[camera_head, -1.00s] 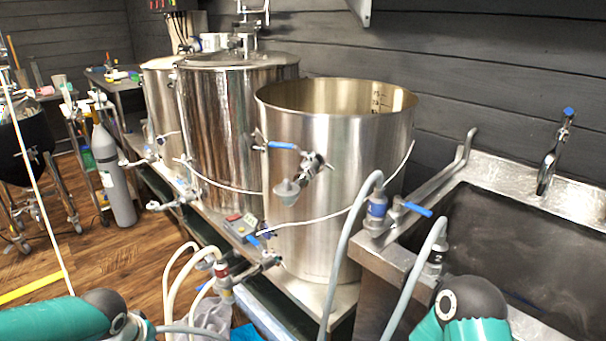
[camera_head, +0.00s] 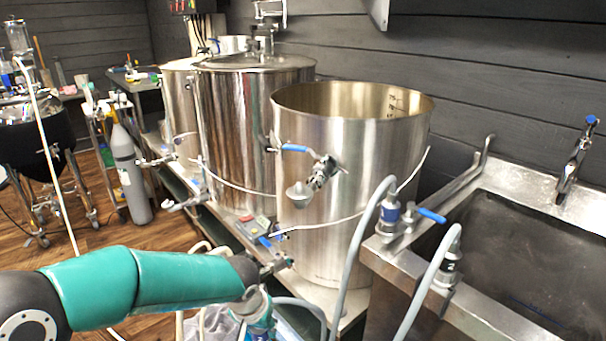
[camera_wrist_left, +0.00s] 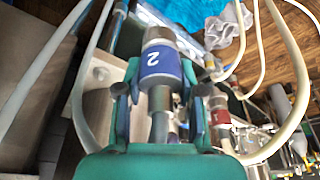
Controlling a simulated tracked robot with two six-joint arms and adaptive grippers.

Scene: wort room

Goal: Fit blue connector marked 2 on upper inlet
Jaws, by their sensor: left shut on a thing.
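The blue connector marked 2 (camera_wrist_left: 160,62) is a blue-banded metal coupling between the fingers of my left gripper (camera_wrist_left: 160,75) in the left wrist view. The gripper is shut on it, with the "2" facing the camera. In the head view my left gripper (camera_head: 258,312) is low at the bottom centre, below and left of the nearest open kettle (camera_head: 345,225). The held connector is not clear there. The kettle's upper inlet (camera_head: 320,172) has a blue-handled valve and a grey downward-pointing fitting, well above the gripper. My right gripper is out of view.
Another blue connector (camera_head: 389,211) on a grey hose stands at the sink (camera_head: 520,260) edge beside a blue-handled valve. A second hose fitting (camera_head: 450,262) is nearer. A red-banded fitting (camera_wrist_left: 219,110) and pale hoses are beside the gripper in the wrist view.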

